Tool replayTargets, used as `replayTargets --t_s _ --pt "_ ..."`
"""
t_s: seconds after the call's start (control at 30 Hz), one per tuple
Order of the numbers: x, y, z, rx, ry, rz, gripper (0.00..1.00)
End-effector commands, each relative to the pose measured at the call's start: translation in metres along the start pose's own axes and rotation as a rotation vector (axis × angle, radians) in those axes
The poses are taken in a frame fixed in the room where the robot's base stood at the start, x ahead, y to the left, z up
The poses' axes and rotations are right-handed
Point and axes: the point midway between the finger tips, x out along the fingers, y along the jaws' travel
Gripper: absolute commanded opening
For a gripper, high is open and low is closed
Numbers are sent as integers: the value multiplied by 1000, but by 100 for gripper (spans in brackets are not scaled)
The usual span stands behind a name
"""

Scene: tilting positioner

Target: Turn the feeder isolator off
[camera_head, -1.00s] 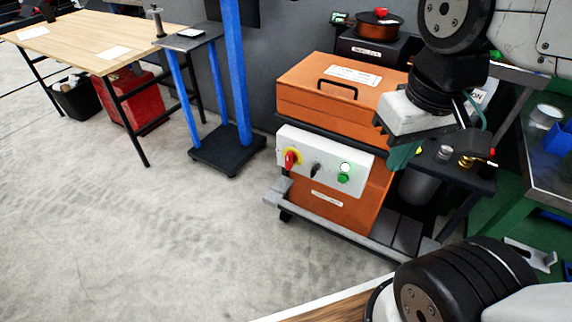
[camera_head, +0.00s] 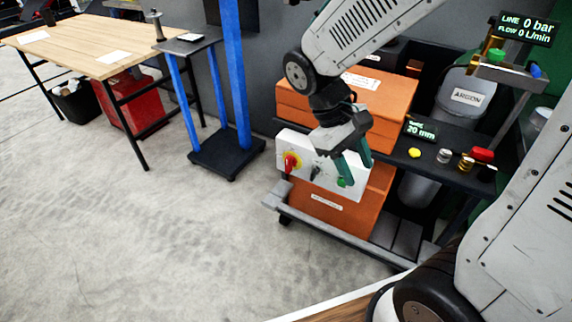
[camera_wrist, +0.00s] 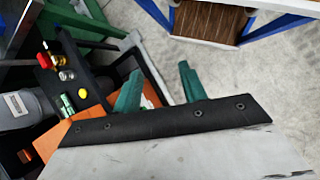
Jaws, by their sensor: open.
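The feeder isolator is most likely the red knob on a yellow plate (camera_head: 291,162), at the left end of the white control panel (camera_head: 305,145) on the orange feeder cart. A small black selector (camera_head: 316,171) sits to its right, and a green button (camera_head: 342,182) further right. The knob's exact angle is too small to read. My gripper (camera_head: 357,172) has green fingers, open and empty, in front of the panel's right part, apart from the red knob. In the wrist view my gripper (camera_wrist: 160,70) also shows spread fingers; the red knob is not seen there.
An orange case (camera_head: 390,95) sits above the panel. A black shelf (camera_head: 455,172) to the right holds small fittings and a yellow button (camera_head: 414,152). A grey argon cylinder (camera_head: 465,110) stands behind. A blue stand (camera_head: 240,80) is left; the floor in front is clear.

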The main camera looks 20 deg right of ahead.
Motion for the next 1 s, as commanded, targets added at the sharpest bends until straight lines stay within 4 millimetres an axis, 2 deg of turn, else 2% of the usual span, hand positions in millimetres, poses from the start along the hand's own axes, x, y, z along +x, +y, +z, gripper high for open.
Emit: replayTargets --t_s 0.03,0.33,0.57,0.77,1.0 --pt "7 2 -15 -44 -51 44 42" --pt "45 21 -101 -304 -281 343 42" --pt "83 26 -179 -531 -433 604 42" --pt "125 19 -254 -746 -539 857 42" --pt "174 -3 -346 -997 -605 1191 42"
